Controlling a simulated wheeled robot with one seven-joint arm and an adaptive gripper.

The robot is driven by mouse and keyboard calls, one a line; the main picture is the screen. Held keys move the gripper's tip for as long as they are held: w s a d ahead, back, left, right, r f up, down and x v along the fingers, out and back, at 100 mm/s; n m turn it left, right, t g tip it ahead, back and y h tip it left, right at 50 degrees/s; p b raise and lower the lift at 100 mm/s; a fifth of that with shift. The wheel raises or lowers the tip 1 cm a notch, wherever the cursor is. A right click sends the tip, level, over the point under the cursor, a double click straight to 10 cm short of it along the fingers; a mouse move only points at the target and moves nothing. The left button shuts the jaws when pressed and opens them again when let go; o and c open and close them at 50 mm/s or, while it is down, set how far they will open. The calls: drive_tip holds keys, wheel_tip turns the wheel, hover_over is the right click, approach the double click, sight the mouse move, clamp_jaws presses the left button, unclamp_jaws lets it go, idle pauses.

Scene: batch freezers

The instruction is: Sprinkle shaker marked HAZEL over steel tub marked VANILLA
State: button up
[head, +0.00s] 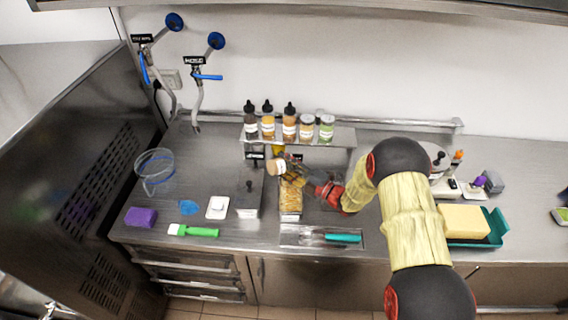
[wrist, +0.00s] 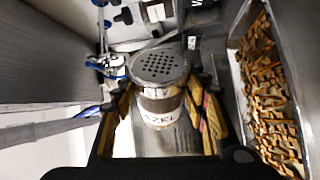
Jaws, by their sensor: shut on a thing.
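My gripper (head: 292,173) is shut on a shaker (head: 276,167) and holds it above the counter, in front of the small shelf. In the wrist view the shaker (wrist: 158,92) has a grey perforated lid and a white label, of which letters like "ZEL" show. My gripper's fingers (wrist: 165,108) press its two sides. A steel tub (head: 291,214) full of golden-brown pieces stands below and close to the shaker. It shows at the right of the wrist view (wrist: 237,85). I cannot read a VANILLA mark on any tub; small dark tags (head: 255,156) under the shelf are illegible.
A steel shelf (head: 343,136) holds several bottles and shakers behind my gripper. A lidded steel box (head: 248,197) stands left of the tub. A teal-handled scoop (head: 342,238) lies in front.

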drive_tip(key=shift+r+n+g+h+p, duration=0.35)
drive_tip(key=shift+r+n+p, duration=0.6)
drive_tip(key=shift+n, duration=0.45)
drive_tip(key=shift+r+n+h+p, duration=0.3)
drive_tip(key=shift+n+h+p, duration=0.05)
drive_tip(key=shift+n, duration=0.35)
drive_tip(key=shift+r+n+h+p, duration=0.55)
drive_tip(key=shift+r+n, duration=0.35)
drive_tip(key=shift+n, duration=0.2)
drive_tip(key=shift+r+n+g+h, duration=0.25)
drive_tip(key=shift+r+n+h, duration=0.25)
drive_tip(key=shift+n, duration=0.3)
